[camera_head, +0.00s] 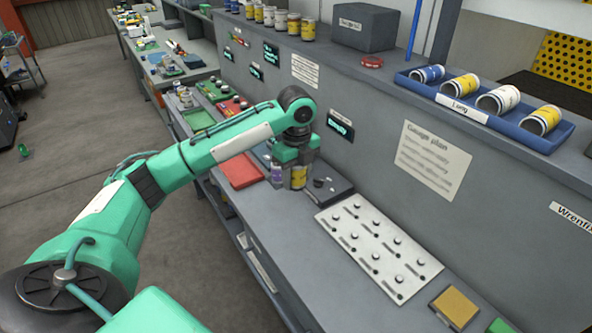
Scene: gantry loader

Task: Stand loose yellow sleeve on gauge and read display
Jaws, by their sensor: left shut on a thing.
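My left gripper (297,172) points down over the grey bench and is shut on a yellow sleeve (298,178) with a pale band. The sleeve is upright, at the left end of a dark low block (331,190) that looks like the gauge. I cannot tell whether the sleeve touches the block. A small lit display (340,124) is on the grey panel behind, its text too small to read surely. A purple and white can-like thing (277,174) is just left of the sleeve. My right gripper is out of view.
A white plate with several knobs and slots (377,247) lies right of the block. A red tray (240,171) lies left. A blue tray labelled "Long" (480,118) holds several lying sleeves on the upper ledge. A yellow pad (455,306) is at the lower right.

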